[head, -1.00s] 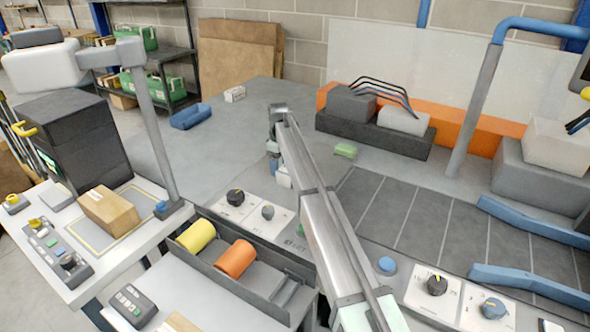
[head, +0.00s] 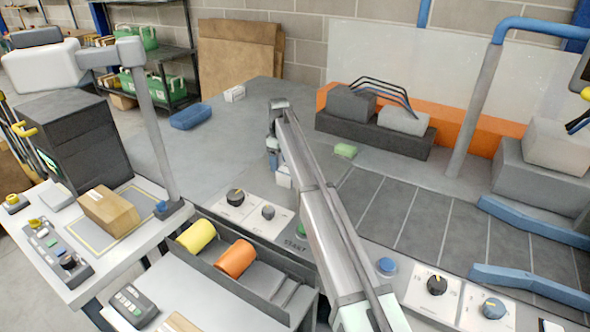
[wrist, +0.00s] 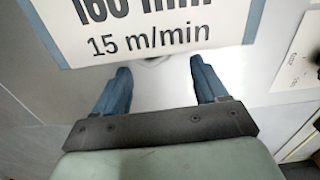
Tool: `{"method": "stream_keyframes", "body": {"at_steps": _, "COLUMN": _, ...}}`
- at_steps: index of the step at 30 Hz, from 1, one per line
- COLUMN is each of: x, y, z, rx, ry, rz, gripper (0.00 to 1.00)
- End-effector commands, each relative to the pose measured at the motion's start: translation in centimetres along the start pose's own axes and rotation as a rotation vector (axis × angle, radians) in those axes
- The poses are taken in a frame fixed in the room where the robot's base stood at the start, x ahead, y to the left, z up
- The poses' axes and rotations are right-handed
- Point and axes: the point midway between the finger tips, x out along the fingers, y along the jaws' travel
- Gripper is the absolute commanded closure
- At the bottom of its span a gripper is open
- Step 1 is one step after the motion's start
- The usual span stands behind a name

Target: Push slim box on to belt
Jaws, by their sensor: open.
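The belt (head: 425,222) is the dark grey segmented surface at the right in the head view. A small green block (head: 345,151) lies by its far left corner, and a small white box (head: 234,93) lies far back on the grey table. I cannot tell which is the slim box. My gripper (head: 273,160) points down over the table left of the belt, partly hidden by my arm. A white piece (head: 283,177) shows just beside it. In the wrist view my blue fingers (wrist: 160,92) are spread with nothing between them, below a printed white label (wrist: 150,30).
A blue bin-like object (head: 190,116) lies at the table's back left. Grey blocks with dark hoses (head: 403,121) stand behind the belt. Blue guide rails (head: 530,283) run at the right. Knob panels (head: 240,207) line the front edge. The table's middle is mostly clear.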

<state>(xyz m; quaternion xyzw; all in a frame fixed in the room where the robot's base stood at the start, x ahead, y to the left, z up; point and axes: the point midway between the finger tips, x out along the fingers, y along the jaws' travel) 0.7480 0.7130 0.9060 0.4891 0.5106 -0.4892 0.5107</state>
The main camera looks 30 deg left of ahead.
Motion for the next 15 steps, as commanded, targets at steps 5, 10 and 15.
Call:
{"method": "stream_keyframes", "body": {"at_steps": 5, "x": 0.0, "y": 0.0, "z": 0.0, "rx": 0.0, "ry": 0.0, "rz": 0.0, "gripper": 0.28}}
{"method": "stream_keyframes", "body": {"at_steps": 10, "x": 0.0, "y": 0.0, "z": 0.5, "rx": 0.0, "ry": 0.0, "rz": 0.0, "gripper": 0.28}}
{"method": "stream_keyframes", "body": {"at_steps": 15, "x": 0.0, "y": 0.0, "z": 1.1, "rx": 0.0, "ry": 0.0, "rz": 0.0, "gripper": 0.28}}
